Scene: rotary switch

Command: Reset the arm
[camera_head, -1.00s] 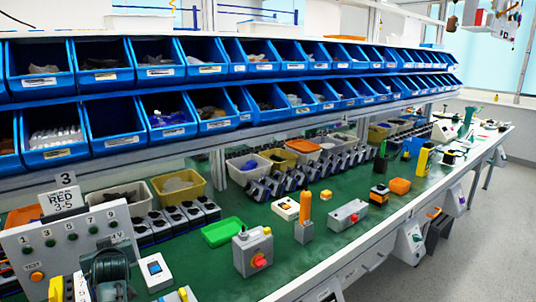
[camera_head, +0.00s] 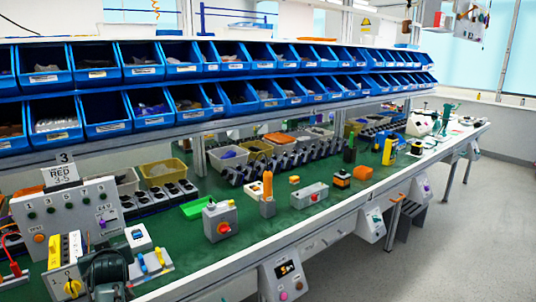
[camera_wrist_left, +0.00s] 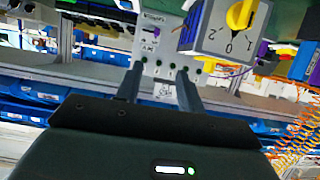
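In the wrist view, a rotary switch with a yellow knob (camera_wrist_left: 240,14) on a grey face marked 2, 0 and 1 is at the top right and appears upside down. Its yellow knob also shows in the head view (camera_head: 72,288) at the bottom left, on a grey box partly cut off. My left gripper (camera_wrist_left: 159,72) shows in the wrist view with its two dark fingers apart and nothing held between them. The switch is to the right of the fingertips and apart from them.
A grey control panel (camera_head: 47,219) with several buttons stands behind the yellow knob. A grey box with a red knob (camera_head: 222,228) and an orange post (camera_head: 267,185) stand on the green bench top. Blue bins (camera_head: 141,110) line shelves above. Open floor (camera_head: 430,260) is at right.

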